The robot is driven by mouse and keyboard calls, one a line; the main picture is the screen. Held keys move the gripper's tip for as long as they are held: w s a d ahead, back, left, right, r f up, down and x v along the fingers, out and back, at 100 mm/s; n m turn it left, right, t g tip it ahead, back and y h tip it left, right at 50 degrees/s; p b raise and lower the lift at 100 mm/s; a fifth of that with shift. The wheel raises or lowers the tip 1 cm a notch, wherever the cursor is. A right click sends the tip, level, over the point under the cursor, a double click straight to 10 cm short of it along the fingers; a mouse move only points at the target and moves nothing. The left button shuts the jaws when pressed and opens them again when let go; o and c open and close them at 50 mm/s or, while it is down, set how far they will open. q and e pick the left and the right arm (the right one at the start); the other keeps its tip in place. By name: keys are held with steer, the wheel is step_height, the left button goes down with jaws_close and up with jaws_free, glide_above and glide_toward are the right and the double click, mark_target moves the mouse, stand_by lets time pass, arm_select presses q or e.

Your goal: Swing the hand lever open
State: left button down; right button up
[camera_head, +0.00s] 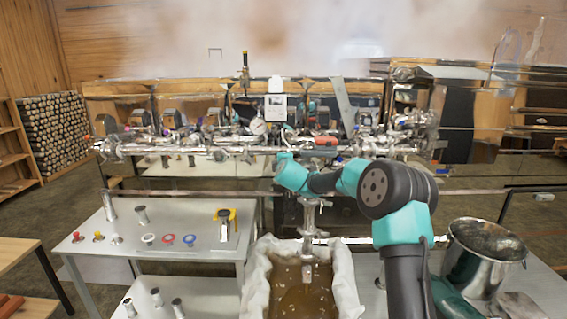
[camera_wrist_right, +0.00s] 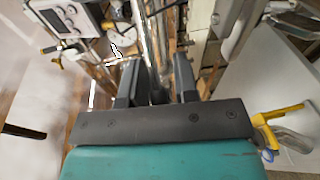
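My right arm reaches from the lower right in the head view to the pipework in the middle. Its wrist covers the spot where the gripper is. In the right wrist view my right gripper (camera_wrist_right: 156,78) has its two dark fingers apart. A narrow metal bar (camera_wrist_right: 150,40) runs up through the gap; I cannot tell whether the fingers touch it. I cannot tell for certain which part is the hand lever. A red handle (camera_head: 326,140) sits on the pipe just right of my wrist. A metal valve with a spout (camera_head: 309,215) hangs below. My left gripper is not in view.
A white-lined tub of brown liquid (camera_head: 340,285) stands below the spout. A metal bucket (camera_head: 485,258) stands at the right. Steam hangs above the pipework.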

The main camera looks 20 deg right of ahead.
steer(key=shift+o, duration=1.1)
steer(key=v, duration=1.7)
steer(key=shift+s, duration=0.2)
